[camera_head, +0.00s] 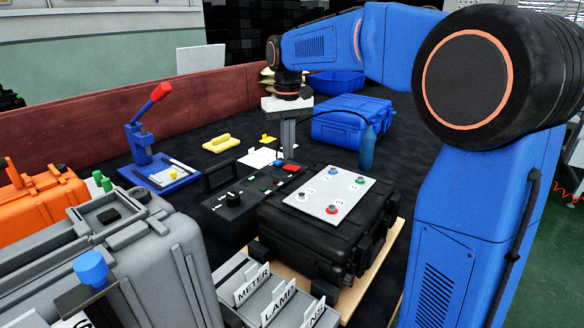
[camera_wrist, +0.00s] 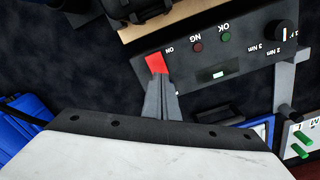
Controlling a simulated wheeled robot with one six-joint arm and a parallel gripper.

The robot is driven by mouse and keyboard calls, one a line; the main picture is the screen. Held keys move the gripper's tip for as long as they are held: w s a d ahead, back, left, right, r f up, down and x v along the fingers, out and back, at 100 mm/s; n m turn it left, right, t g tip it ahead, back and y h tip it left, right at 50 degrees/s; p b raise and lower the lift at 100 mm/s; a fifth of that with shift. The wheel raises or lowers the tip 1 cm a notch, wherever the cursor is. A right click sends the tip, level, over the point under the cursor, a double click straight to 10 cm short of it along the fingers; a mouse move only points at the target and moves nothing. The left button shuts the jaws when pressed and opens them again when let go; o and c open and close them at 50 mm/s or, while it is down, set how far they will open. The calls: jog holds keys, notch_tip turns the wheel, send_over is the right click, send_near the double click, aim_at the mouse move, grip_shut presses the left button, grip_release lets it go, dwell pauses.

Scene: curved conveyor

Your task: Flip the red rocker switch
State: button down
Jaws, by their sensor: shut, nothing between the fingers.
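The red rocker switch (camera_wrist: 155,63) sits at one end of a black control box (camera_wrist: 235,52) in the wrist view, with a printed label beside it. In the head view the switch (camera_head: 292,168) is a small red patch at the box's far right end. My gripper (camera_wrist: 158,80) is shut and empty, pointing down, its fingertips overlapping the switch's lower edge in the wrist view. In the head view my gripper (camera_head: 288,156) is just above and behind the switch. I cannot tell whether the fingertips touch it, nor which way the rocker is tilted.
The box also carries a knob (camera_wrist: 284,33), a small display (camera_wrist: 213,73) and NG and OK lamps. A black case (camera_head: 330,235) with a white button plate (camera_head: 325,208) stands close in front. A blue bottle (camera_head: 367,148) and blue case (camera_head: 352,120) stand to the right.

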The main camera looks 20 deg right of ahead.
aim_at(288, 166)
jog(key=shift+r, duration=2.25)
